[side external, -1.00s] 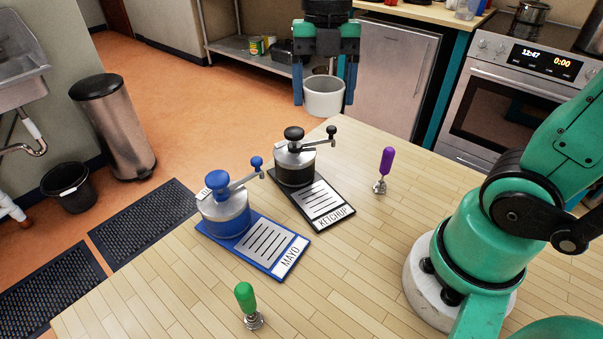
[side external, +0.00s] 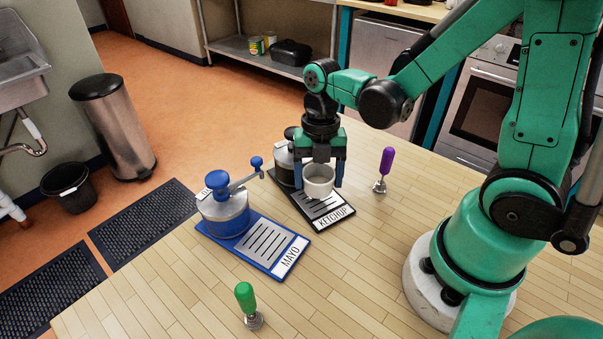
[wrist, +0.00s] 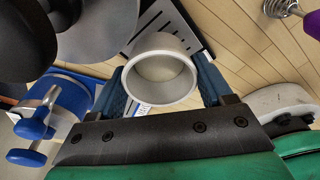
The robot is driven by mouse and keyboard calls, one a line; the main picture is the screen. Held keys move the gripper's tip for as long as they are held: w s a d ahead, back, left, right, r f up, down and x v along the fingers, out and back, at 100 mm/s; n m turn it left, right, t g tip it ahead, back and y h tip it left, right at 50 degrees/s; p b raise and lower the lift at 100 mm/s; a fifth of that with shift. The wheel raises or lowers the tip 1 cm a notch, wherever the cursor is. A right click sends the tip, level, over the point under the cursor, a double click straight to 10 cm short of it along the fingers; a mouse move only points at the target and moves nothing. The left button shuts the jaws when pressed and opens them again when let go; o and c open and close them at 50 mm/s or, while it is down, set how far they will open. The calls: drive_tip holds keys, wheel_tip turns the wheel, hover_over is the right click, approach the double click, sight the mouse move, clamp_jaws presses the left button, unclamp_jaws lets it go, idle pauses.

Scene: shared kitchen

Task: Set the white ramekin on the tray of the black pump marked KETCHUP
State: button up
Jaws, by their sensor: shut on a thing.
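My gripper (side external: 319,178) is shut on the white ramekin (side external: 318,181), with a finger on either side of it. The ramekin is upright and over the slatted tray (side external: 327,207) of the black KETCHUP pump (side external: 284,172). I cannot tell whether its base touches the tray. In the wrist view the empty ramekin (wrist: 160,75) sits between the two blue fingers, with the black tray (wrist: 184,18) behind it. My gripper hides part of the KETCHUP pump in the side view. The KETCHUP label (side external: 334,217) shows at the tray's near end.
The blue MAYO pump (side external: 224,213) stands left of the KETCHUP pump, its crank pointing toward it. A purple-handled tool (side external: 386,163) stands to the right. A green-handled tool (side external: 246,300) stands near the front.

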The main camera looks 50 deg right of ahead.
drive_tip(key=shift+f, duration=1.15)
drive_tip(key=o, duration=1.2)
drive_tip(key=shift+f, duration=0.1)
drive_tip(key=shift+o, duration=0.2)
